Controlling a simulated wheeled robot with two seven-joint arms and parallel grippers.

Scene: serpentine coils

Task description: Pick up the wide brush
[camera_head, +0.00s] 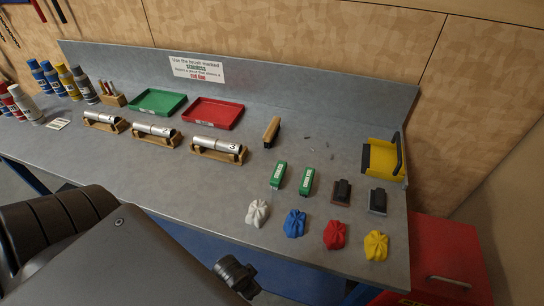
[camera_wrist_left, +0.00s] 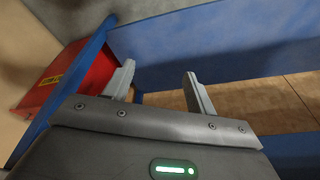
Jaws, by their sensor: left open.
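What looks like the wide brush (camera_head: 271,132), with a light wooden top and a darker underside, lies on the grey bench right of the red tray. My left arm fills the lower left of the head view, in front of the bench and well away from the brush. In the left wrist view my left gripper (camera_wrist_left: 159,68) is open, with nothing between its fingers. It faces a blue frame, and the brush is not in that view. My right gripper is not in view.
Numbered metal cylinders on wooden stands (camera_head: 218,149) sit left of the brush. Green blocks (camera_head: 278,175), dark-topped blocks (camera_head: 341,192), coloured cloths (camera_head: 295,223) and a yellow dustpan-like piece (camera_head: 382,158) lie to its right. A red cabinet (camera_head: 440,262) stands beside the bench.

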